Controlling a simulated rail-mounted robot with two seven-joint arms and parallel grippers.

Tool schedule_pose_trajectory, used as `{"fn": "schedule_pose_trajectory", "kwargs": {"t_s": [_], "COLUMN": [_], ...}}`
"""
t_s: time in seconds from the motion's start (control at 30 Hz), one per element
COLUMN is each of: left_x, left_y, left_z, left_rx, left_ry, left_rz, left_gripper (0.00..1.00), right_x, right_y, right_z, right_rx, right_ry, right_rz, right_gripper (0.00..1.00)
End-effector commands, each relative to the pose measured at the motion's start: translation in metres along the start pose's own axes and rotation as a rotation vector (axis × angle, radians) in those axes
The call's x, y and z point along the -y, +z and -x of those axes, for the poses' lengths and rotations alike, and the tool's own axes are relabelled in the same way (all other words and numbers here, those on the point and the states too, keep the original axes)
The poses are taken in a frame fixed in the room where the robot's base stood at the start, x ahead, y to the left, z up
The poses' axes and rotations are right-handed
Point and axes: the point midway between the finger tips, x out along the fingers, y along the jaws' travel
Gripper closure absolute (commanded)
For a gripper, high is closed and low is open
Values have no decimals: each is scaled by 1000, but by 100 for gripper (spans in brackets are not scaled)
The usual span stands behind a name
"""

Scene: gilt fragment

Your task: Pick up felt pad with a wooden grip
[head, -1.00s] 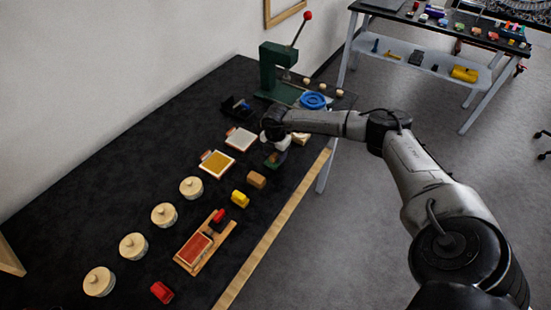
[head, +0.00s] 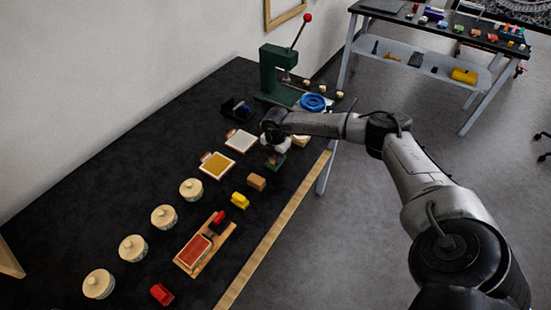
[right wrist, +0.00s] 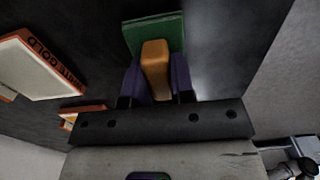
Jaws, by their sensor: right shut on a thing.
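The felt pad is a green block (right wrist: 152,32) with an orange-brown wooden grip (right wrist: 155,68) on it. In the right wrist view my right gripper (right wrist: 157,82) is shut on the wooden grip, with a purple finger on each side. The green pad sticks out beyond the fingertips. In the head view the right gripper (head: 275,154) points down over the right part of the black table, with the green pad (head: 274,163) just under it. I cannot tell whether the pad is clear of the table. My left gripper is not in view.
The black table (head: 130,180) holds a white tray (head: 240,140), a yellow tray (head: 216,165), several lidded jars (head: 164,216), a brown block (head: 256,181), a yellow block (head: 240,200) and a red pad on a wooden board (head: 194,250). A green press (head: 275,75) stands behind the gripper.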

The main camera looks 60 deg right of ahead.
Motion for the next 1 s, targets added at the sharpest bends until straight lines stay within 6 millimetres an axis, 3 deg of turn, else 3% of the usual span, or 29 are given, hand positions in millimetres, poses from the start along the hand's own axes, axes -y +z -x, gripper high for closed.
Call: {"fn": "schedule_pose_trajectory", "kwargs": {"t_s": [0.27, 0.47, 0.8, 1.0], "left_x": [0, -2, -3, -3], "left_y": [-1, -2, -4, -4], "left_z": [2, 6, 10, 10], "left_rx": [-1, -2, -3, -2], "left_ry": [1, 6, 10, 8], "left_rz": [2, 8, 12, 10], "left_gripper": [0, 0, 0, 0], "right_x": [0, 0, 63, 89], "right_y": [0, 0, 23, 31], "right_z": [12, 41, 80, 97], "right_rx": [0, 1, 5, 3], "right_ry": [1, 3, -2, -2], "right_rz": [1, 1, 0, 0], "right_gripper": [100, 100, 100, 100]}}
